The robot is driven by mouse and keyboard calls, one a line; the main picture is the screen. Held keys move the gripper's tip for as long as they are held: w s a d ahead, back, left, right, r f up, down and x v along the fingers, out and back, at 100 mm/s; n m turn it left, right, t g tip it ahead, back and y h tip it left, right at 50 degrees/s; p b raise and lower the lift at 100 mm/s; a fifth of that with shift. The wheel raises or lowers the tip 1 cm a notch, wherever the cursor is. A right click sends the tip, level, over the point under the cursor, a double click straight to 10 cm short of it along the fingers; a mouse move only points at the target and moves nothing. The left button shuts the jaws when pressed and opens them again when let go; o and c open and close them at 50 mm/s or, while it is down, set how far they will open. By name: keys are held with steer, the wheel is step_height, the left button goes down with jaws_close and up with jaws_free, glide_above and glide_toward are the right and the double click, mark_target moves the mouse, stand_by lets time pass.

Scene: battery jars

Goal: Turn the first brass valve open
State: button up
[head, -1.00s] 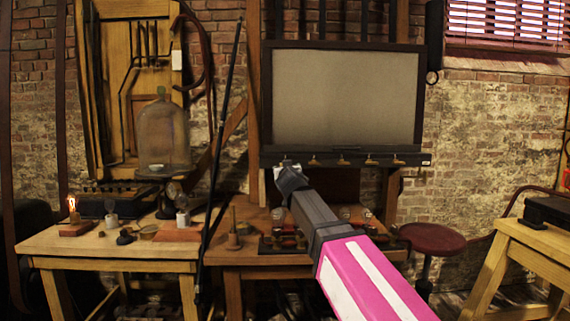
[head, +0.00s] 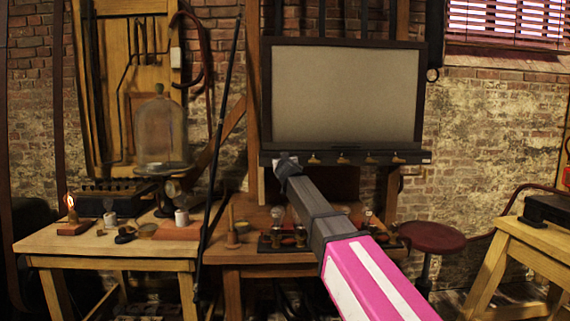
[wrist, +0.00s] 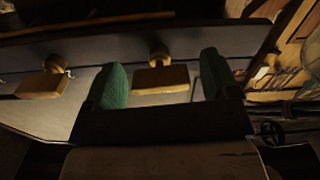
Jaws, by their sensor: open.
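In the head view a dark bar below the grey screen carries a row of small brass valves; the second brass valve (head: 314,159) shows just right of my gripper (head: 286,163). My gripper covers the leftmost valve there. In the wrist view, which looks turned over, the first brass valve (wrist: 162,80) has a flat block handle and lies between the two green fingertips of my gripper (wrist: 160,76). The fingers are open, with gaps on both sides of the handle. Another valve (wrist: 42,84) sits outside the fingers at the left. Contact is not visible.
The framed screen (head: 345,95) stands above the bar. A dark slanted pole (head: 222,120) stands left of my arm. A glass bell jar (head: 158,130) and a lit candle (head: 71,208) are further left. A red stool (head: 432,237) stands right.

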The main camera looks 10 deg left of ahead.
steer(key=shift+w, duration=0.1)
steer(key=c, duration=0.9)
steer(key=shift+n, duration=0.4)
steer(key=n, duration=0.3)
steer(key=shift+n, duration=0.4)
steer(key=n, duration=0.8)
steer(key=shift+n, duration=2.1)
